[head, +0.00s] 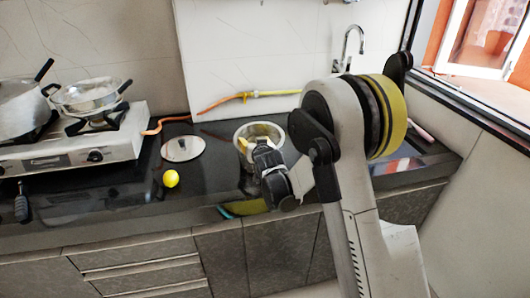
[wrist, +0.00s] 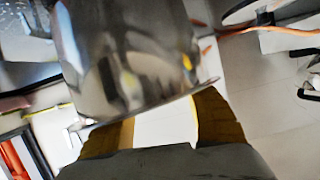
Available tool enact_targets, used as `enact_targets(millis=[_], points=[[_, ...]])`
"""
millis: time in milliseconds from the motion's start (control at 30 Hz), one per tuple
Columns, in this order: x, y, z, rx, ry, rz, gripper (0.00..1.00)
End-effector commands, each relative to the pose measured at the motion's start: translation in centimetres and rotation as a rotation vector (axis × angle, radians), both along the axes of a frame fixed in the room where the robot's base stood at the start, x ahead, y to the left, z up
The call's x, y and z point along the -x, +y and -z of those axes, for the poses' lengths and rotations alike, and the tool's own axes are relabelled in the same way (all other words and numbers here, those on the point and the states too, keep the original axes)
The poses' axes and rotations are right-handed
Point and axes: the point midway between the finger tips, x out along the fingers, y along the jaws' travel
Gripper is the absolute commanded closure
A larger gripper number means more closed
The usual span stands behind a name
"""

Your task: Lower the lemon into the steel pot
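The lemon (head: 171,179), bright yellow, rests on the dark counter near its front edge. The steel pot (head: 277,133) stands on the counter to its right, with its open top showing and its front partly hidden by my gripper. Yellow shows at and inside its rim; I cannot tell whether all of it is my fingers. My gripper (head: 257,150) is at the pot, well right of the lemon. In the wrist view the shiny pot wall (wrist: 120,60) fills the upper middle. My two yellow-brown fingers (wrist: 160,125) are spread at its rim, with a clear gap between them and no lemon there.
A round steel lid (head: 183,148) lies behind the lemon. A gas stove (head: 70,150) with a pan (head: 92,95) stands at the left. An orange-yellow hose (head: 240,97) runs along the wall, and a tap (head: 349,45) stands at the back right. The counter around the lemon is clear.

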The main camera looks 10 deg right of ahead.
Motion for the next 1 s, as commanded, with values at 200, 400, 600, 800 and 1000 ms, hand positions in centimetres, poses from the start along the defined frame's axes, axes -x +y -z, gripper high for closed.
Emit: enact_targets(millis=[200, 400, 600, 800, 1000], points=[[0.4, 0.3, 2.3, -0.003, 0.049, 0.003, 0.30], [0.4, 0.3, 2.3, -0.004, 0.050, 0.003, 0.30], [1.2, 0.3, 2.0, -0.005, 0.046, 0.003, 0.30], [4.7, 0.0, 0.0, -0.003, 0.029, 0.003, 0.30], [9.1, -0.2, -2.7, -0.005, 0.006, 0.002, 0.30]])
